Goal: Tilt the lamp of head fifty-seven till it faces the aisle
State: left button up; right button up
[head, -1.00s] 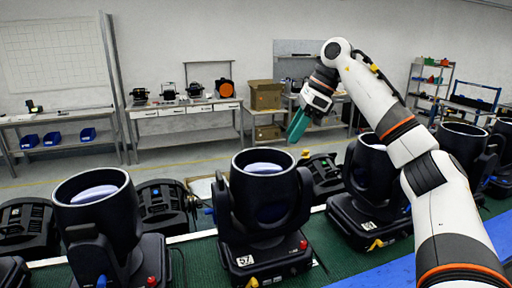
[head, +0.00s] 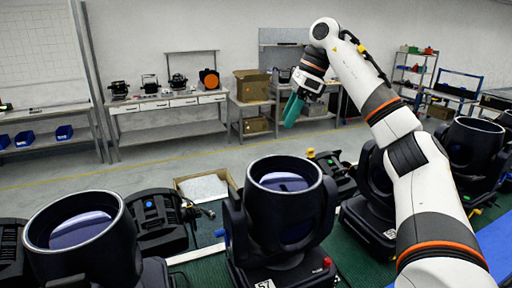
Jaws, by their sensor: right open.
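Moving head fifty-seven (head: 284,215) stands on the green bench mat in the middle foreground, a black lamp barrel in a yoke. Its lens opening faces up, with a pale lens inside. A "57" label (head: 265,284) shows on its base at the bottom edge. A blue knob is on the yoke's left side and a red one on the base's right. My right gripper (head: 293,109), with teal fingers, hangs open and empty in the air, above and behind the lamp in the picture, touching nothing. My left gripper is out of view.
Another moving head (head: 82,240) stands at left, and more stand at right, partly behind my right arm. An open cardboard box (head: 203,187) and black fixtures lie behind the row. Workbenches and shelving line the back wall across an open grey floor.

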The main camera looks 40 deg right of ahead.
jog(key=w+f, duration=0.1)
send_over(268, 160)
jog(key=s+d, duration=0.2)
notch_tip(268, 160, down, 6)
jog(key=shift+s+r+b, duration=0.1)
jog(key=shift+r+b, duration=0.15)
jog(key=shift+b, duration=0.15)
jog(key=x, duration=0.4)
jog(key=shift+w+d+p, duration=0.1)
jog(key=shift+w+p, duration=0.2)
jog(key=shift+w, duration=0.1)
jog(key=shift+f, duration=0.25)
jog(key=shift+s+a, duration=0.1)
jog(key=shift+a, duration=0.1)
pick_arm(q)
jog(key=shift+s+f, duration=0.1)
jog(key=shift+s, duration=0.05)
pick_arm(e)
jog(key=c, duration=0.9)
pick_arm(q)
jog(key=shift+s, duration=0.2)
pick_arm(e)
jog(key=shift+d, duration=0.1)
